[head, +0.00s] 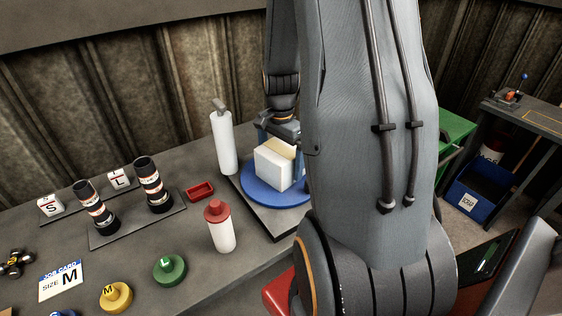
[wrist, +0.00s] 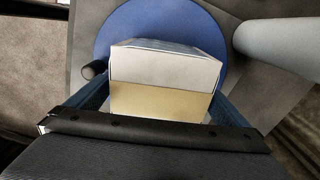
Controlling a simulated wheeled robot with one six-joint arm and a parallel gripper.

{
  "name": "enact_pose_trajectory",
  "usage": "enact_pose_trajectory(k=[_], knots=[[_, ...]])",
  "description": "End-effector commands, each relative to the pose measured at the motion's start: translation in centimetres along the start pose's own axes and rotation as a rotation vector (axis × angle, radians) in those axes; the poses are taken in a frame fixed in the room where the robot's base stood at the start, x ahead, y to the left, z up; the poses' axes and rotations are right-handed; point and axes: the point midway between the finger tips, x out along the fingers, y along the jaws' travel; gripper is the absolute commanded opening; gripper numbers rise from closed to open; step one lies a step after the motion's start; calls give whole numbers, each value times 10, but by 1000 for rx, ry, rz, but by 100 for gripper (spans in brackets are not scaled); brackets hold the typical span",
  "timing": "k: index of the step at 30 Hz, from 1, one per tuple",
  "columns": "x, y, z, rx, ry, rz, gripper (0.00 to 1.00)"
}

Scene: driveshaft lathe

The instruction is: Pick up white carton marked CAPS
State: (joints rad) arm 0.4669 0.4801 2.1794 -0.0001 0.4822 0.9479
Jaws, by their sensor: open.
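A white carton (head: 270,169) with a tan upper part stands on a round blue disc (head: 252,194) on the bench. No CAPS lettering is readable on the faces in view. My gripper (head: 283,140) is at the carton from above, with one blue finger on either side of it. In the wrist view the white carton (wrist: 165,70) lies between the two fingers of my gripper (wrist: 160,108). The jaws are open around it, and I cannot tell whether either finger touches it. My arm hides the right part of the disc in the head view.
A white bottle (head: 223,142) with a grey top stands just left of the disc. A red-capped white bottle (head: 219,227) stands in front. A small red tray (head: 200,191) and two dark banded cylinders stand further left. A blue bin (head: 470,199) is at the right.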

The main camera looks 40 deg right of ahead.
Motion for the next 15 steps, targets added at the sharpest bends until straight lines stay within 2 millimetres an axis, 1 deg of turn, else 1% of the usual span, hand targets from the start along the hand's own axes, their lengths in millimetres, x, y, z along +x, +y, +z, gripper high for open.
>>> enact_pose_trajectory(k=[2,3,5,9,12,15], knots=[[0,0,0,0,0,0,100],[0,0,0,0,0,0,97],[0,0,0,0,0,0,86],[0,0,0,0,0,0,63],[-1,0,0,0,1,-1,49],[-1,0,0,0,1,-1,49]])
